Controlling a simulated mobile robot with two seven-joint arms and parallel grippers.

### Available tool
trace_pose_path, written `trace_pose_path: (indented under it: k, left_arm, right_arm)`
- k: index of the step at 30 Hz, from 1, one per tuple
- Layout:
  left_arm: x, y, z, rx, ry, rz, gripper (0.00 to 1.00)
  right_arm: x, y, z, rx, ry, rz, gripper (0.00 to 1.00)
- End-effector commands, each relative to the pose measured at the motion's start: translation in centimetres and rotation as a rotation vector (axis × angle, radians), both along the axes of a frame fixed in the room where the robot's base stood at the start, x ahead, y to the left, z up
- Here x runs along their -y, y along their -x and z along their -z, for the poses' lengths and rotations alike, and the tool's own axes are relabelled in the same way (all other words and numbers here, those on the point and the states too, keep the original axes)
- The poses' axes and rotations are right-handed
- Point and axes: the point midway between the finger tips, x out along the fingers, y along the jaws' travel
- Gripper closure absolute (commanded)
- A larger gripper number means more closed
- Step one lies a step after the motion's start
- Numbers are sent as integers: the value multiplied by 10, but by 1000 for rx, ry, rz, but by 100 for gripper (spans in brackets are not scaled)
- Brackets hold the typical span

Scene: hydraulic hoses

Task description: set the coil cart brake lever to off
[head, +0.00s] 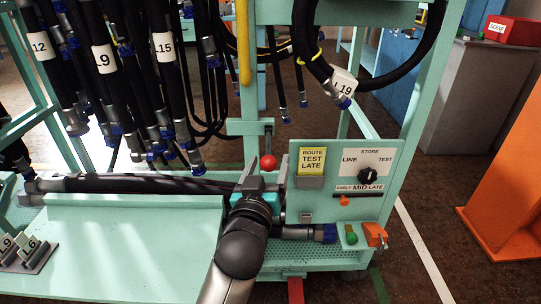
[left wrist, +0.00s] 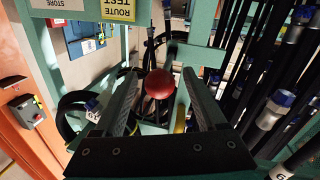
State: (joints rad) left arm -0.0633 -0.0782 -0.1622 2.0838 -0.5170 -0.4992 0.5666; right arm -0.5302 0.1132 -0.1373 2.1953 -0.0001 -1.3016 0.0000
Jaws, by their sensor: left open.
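A red ball knob (head: 268,162) tops a lever on the teal coil cart (head: 247,128), left of the control panel. I cannot read any on or off marking beside it. My left gripper (head: 264,178) is open, with its fingers pointing toward the knob. In the left wrist view the knob (left wrist: 160,84) appears in the gap between the two fingers (left wrist: 158,97). I cannot tell whether either finger touches it. Most of the lever below the knob is hidden by the gripper. My right gripper is not in view.
The control panel (head: 308,208) with a dial (head: 368,176) stands close right of the gripper. Labelled black hoses (head: 165,70) hang at the upper left. A hose lies along the cart tray (head: 130,240). An orange stand (head: 510,190) is farther right.

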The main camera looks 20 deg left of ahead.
Motion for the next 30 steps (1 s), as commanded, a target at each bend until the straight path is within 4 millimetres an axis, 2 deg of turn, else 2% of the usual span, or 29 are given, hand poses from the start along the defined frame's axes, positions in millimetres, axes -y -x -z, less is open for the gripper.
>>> trace_pose_path:
  k: [13, 30]
  left_arm:
    - [1, 2, 0, 1, 0, -1, 28]
    - [1, 1, 0, 1, 0, -1, 92]
  right_arm:
    - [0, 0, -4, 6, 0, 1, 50]
    - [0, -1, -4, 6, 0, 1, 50]
